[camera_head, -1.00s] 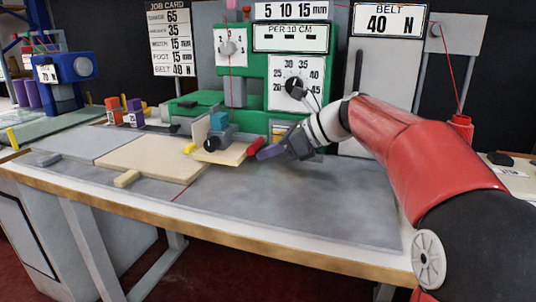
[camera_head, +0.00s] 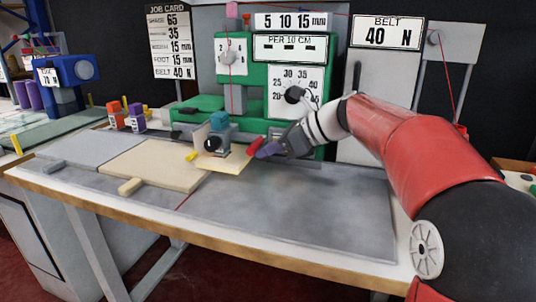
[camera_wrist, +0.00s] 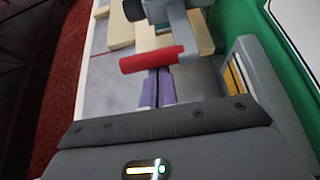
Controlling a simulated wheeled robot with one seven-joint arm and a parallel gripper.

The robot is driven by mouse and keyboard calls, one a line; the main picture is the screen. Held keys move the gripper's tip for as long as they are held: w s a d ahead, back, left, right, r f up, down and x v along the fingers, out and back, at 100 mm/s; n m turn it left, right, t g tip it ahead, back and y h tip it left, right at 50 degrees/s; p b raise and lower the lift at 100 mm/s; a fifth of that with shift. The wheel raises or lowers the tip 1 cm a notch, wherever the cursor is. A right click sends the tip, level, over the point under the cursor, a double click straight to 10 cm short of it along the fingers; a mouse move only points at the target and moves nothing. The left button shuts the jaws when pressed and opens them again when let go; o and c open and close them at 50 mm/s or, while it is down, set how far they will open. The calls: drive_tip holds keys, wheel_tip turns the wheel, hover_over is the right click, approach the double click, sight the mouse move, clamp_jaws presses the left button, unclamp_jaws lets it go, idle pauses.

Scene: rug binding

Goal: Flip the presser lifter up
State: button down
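The presser lifter appears as a red cylindrical handle (camera_head: 256,145) on the front of the green machine (camera_head: 318,128), low beside the presser area. In the wrist view the red handle (camera_wrist: 152,58) lies crosswise just beyond my fingertips, joined to a grey arm (camera_wrist: 186,40). My gripper (camera_head: 262,151) is right of the handle in the head view. In the wrist view its purple fingers (camera_wrist: 158,84) are together with only a thin dark line between them. Nothing is between the fingers.
A beige board (camera_head: 150,165) and a small wooden block (camera_head: 130,186) lie on the grey bench top (camera_head: 290,205). Orange and purple spools (camera_head: 137,114) stand at the back left. The bench's front middle is clear. A yellow-lined grey bracket (camera_wrist: 240,75) is right of my fingers.

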drive_tip(key=shift+a+r, duration=0.1)
drive_tip(key=shift+r, duration=0.1)
drive_tip(key=v, duration=0.7)
drive_tip(key=shift+d+p, duration=0.35)
drive_tip(key=shift+d, duration=0.1)
drive_tip(key=shift+s, duration=0.2)
